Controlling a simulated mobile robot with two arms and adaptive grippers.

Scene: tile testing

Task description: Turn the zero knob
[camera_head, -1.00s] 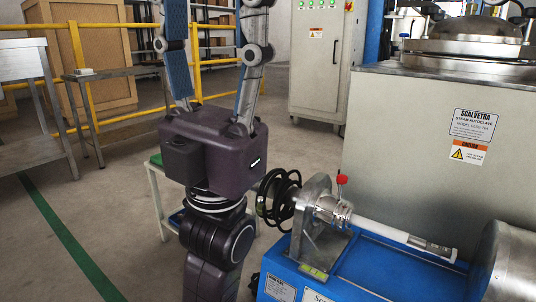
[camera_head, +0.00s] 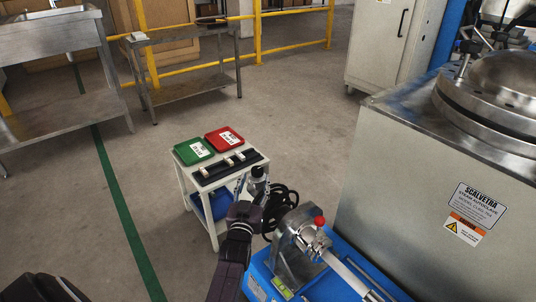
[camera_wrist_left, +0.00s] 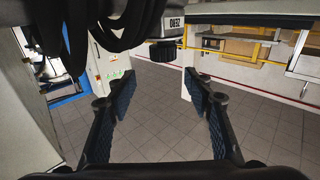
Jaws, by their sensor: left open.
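In the left wrist view, a grey fitting with a label reading ZERO upside down (camera_wrist_left: 174,22) hangs in from the top, with a dark ribbed knob (camera_wrist_left: 162,53) at its lower end. My left gripper (camera_wrist_left: 161,88) is open and empty, its two ridged fingers spread to either side below the knob in the picture, apart from it. In the head view, my left gripper (camera_head: 251,187) is beside a small grey and black fitting (camera_head: 258,176) near the black coiled hose. The knob is too small to make out there. My right gripper is not in view.
A black coiled hose (camera_head: 281,203) is right of the gripper, next to a blue machine (camera_head: 258,276) with a metal bracket and red-tipped valve (camera_head: 319,221). A small white cart (camera_head: 184,192) holds green (camera_head: 194,151) and red (camera_head: 224,139) trays. A steel autoclave (camera_head: 400,180) stands right.

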